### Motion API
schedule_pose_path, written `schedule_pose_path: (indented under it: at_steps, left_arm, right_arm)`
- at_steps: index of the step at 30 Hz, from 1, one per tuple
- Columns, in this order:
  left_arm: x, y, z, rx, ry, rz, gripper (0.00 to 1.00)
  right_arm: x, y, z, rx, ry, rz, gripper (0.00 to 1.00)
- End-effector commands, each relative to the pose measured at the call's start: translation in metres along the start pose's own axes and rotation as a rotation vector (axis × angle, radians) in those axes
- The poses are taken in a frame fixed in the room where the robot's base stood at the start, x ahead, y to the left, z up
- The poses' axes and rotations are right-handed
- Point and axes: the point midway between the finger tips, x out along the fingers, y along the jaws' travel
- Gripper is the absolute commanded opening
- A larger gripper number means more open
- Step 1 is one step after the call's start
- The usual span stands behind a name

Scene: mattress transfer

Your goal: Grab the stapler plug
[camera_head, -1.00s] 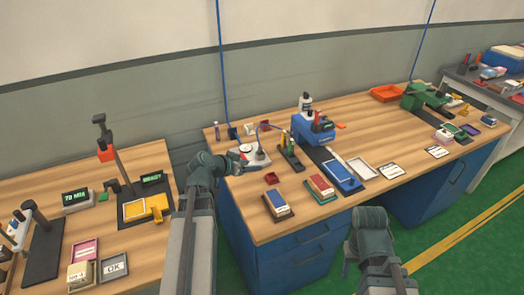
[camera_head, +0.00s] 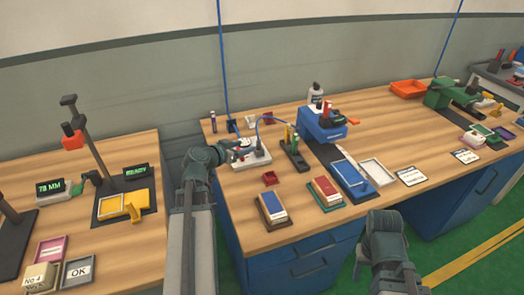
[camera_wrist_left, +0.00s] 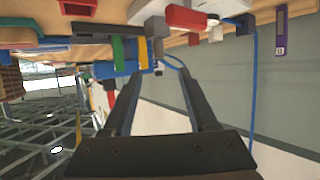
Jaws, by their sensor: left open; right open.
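In the left wrist view, which is upside down, the grey plug (camera_wrist_left: 158,47) shows just beyond the fingertips, below the white block (camera_wrist_left: 150,10). My left gripper (camera_head: 240,152) is open, at the block's left side; its two dark fingers (camera_wrist_left: 153,72) point toward the plug with nothing between them. My right gripper (camera_head: 358,264) is low at the bench's front, mostly hidden by its arm.
A black holder with coloured pens (camera_head: 295,150) stands right of the block. A red switch piece (camera_wrist_left: 187,18) sits near the plug. A second bench (camera_head: 140,240) is at left.

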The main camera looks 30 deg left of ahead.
Motion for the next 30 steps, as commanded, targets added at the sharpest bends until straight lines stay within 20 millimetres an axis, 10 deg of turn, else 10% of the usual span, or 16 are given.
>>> schedule_pose_path:
  at_steps: [18,30]
  left_arm:
    - [0.077,-0.001,0.003,0.000,-0.001,0.002,0.59]
    - [0.089,0.000,0.002,0.000,0.000,0.000,0.59]
  right_arm:
    - [0.032,-0.003,-0.002,0.000,0.000,0.000,0.50]
    - [0.036,-0.003,-0.002,0.000,0.000,0.000,0.50]
